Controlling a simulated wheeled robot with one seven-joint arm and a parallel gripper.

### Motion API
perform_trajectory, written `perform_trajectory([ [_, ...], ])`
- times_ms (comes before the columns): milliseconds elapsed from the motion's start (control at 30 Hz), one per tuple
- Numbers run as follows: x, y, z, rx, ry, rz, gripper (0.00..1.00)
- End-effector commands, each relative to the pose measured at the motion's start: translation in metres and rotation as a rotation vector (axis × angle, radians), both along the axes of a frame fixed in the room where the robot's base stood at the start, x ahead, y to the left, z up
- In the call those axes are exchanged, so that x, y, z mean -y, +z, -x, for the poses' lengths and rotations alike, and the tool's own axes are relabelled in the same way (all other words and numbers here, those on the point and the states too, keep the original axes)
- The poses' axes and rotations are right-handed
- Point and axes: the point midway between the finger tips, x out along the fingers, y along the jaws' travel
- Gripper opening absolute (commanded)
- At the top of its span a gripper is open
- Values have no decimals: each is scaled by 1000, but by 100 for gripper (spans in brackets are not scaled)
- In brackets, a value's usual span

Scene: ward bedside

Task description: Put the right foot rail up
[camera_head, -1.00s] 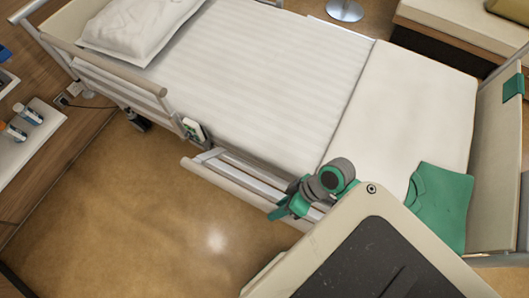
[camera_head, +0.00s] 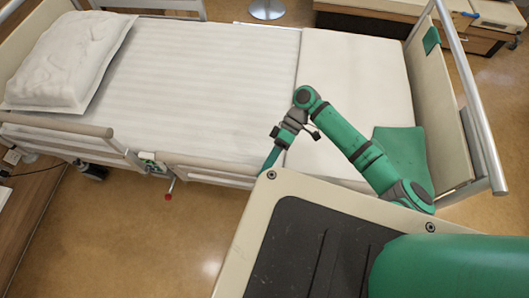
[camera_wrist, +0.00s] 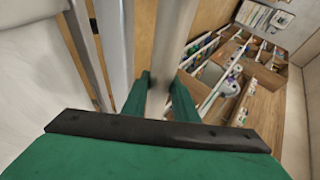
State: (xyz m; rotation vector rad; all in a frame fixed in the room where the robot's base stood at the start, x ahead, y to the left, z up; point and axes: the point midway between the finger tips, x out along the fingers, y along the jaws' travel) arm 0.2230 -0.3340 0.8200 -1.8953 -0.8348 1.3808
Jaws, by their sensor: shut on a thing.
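The right foot rail (camera_head: 208,168) is a pale beige and grey bar along the near side of the bed, toward the foot end. Its top lies close to the mattress edge, and it looks a little lower than the head rail. I cannot tell whether it is latched. My gripper (camera_head: 268,162) is at the foot-side end of this rail, pointing down. In the wrist view my gripper (camera_wrist: 160,98) has its two green fingers shut on either side of a pale rail bar (camera_wrist: 165,50). My body hides part of the rail's right end.
The head rail (camera_head: 55,127) stands along the near side by the pillow (camera_head: 68,62). A red-tipped lever (camera_head: 169,194) hangs below the bed side. A green cloth (camera_head: 405,155) lies on the mattress by the footboard (camera_head: 440,105). Floor at the near left is clear.

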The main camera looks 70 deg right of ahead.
Motion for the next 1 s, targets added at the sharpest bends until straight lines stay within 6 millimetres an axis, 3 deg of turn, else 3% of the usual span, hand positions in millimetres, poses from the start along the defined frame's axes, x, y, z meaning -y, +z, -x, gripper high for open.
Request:
perform_trajectory([
  [33, 3, -10, 0, -19, -1, -2, 0],
  [633, 7, -10, -4, -23, 6, -34, 0],
  [667, 7, -10, -4, -22, 6, -35, 31],
  [700, 6, -10, -4, -23, 7, -35, 41],
  [733, 6, -9, -4, -22, 8, -34, 45],
  [1000, 7, -6, -4, -20, 9, -34, 45],
])
